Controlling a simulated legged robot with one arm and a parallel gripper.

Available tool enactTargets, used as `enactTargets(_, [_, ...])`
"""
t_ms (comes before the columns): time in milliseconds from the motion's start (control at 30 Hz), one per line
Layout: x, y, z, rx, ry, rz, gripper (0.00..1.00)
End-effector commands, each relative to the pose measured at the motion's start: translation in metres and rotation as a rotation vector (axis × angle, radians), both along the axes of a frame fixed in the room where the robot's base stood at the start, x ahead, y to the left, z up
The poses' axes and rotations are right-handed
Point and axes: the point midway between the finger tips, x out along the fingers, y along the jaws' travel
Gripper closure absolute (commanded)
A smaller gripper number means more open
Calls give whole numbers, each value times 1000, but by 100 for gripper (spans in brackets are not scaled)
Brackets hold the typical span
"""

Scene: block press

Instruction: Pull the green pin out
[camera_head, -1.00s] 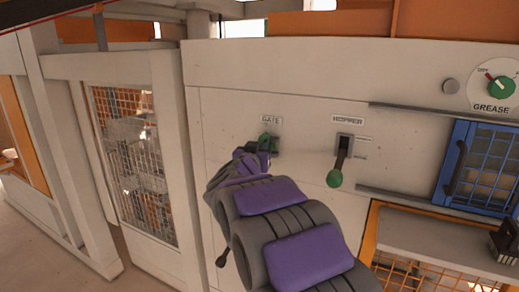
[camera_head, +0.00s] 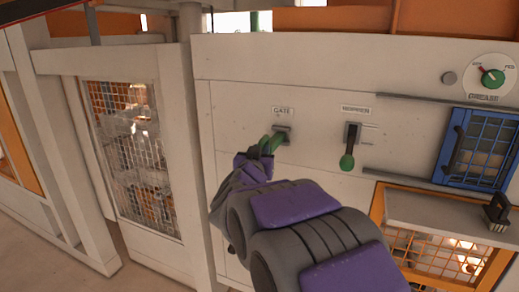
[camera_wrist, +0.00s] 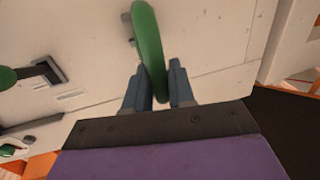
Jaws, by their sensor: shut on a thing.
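The green pin (camera_head: 270,143) is a curved green handle at the dark fitting (camera_head: 284,131) under the GATE label on the white panel. My gripper (camera_head: 258,158) is shut on the pin's near end, and the arm hides part of that end. In the wrist view the green loop (camera_wrist: 148,40) runs down between the two blue-grey fingers of my gripper (camera_wrist: 158,85). The loop's upper end lies against the panel beside a small grey piece. I cannot tell whether the pin is still seated in the fitting.
A lever with a green knob (camera_head: 347,162) hangs to the right of the pin. A blue barred door (camera_head: 476,150) and a GREASE dial (camera_head: 493,78) are further right. A mesh door (camera_head: 135,165) stands to the left. A grey ledge (camera_head: 445,214) juts out at lower right.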

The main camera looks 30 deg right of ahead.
Motion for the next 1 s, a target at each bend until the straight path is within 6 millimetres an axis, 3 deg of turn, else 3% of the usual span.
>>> enactTargets(333, [-8,10,0,-1,-2,-4,100])
enactTargets(367, [-8,10,0,-1,-2,-4,75])
enactTargets(533, [-6,9,-1,-1,1,-4,60])
enactTargets(800, [-5,8,-3,2,4,-4,60])
enactTargets(1000, [-19,21,-2,1,2,-1,60])
